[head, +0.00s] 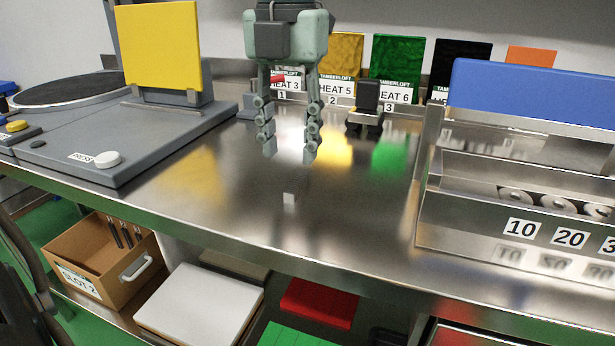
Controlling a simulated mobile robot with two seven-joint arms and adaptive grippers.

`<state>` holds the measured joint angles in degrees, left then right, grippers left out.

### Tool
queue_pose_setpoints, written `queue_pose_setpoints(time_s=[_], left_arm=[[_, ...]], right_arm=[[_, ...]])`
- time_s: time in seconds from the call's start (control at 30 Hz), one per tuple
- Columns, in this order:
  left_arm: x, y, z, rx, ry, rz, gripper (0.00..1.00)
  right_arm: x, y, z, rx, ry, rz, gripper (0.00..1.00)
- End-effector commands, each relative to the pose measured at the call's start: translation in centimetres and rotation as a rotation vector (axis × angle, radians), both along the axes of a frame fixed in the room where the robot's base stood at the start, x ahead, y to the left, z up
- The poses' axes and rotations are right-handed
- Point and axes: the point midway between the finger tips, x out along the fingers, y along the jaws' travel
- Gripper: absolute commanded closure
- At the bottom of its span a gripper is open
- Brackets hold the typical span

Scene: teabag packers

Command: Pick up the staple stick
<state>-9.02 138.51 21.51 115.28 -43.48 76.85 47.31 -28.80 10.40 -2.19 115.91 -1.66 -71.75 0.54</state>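My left gripper (288,147) points down over the bench, behind and above the block in the picture. Its two fingers are spread apart with nothing between them. It does not touch the block. My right gripper is not in view.
A grey press with a yellow plate (160,45) stands on the left. A small black-topped device (368,97) stands at the back, before coloured packs. A steel rack with a blue top (530,90) fills the right. A cardboard box (95,255) is below the bench.

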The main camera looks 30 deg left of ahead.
Motion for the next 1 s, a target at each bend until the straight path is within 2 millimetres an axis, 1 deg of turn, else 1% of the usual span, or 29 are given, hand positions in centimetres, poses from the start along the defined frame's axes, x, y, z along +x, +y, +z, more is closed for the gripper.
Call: queue_pose_setpoints(time_s=[0.03,0.13,0.23,0.3,0.4,0.5,0.7,1.0], left_arm=[[-0.1,0.0,-0.7,-0.002,0.004,0.000,0.62],[0.0,-0.1,-1.8,-0.003,0.003,-0.002,0.62],[0.0,-0.2,-3.3,-0.003,0.005,-0.001,0.62],[0.0,-0.3,-4.4,-0.004,0.005,-0.002,0.62],[0.1,-0.3,-5.6,-0.006,0.003,-0.001,0.62],[0.1,-0.3,-6.1,-0.006,0.000,-0.001,0.62],[0.1,-0.3,-6.1,-0.007,-0.002,-0.001,0.62],[0.1,-0.3,-6.1,-0.007,-0.001,-0.001,0.99]], right_arm=[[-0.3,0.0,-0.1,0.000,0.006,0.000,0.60],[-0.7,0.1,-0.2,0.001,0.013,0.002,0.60],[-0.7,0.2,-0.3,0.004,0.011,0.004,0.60],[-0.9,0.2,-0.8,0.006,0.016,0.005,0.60],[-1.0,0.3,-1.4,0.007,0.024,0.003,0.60],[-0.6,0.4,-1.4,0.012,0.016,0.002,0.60],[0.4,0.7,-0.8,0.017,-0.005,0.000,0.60],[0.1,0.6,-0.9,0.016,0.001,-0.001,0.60]])
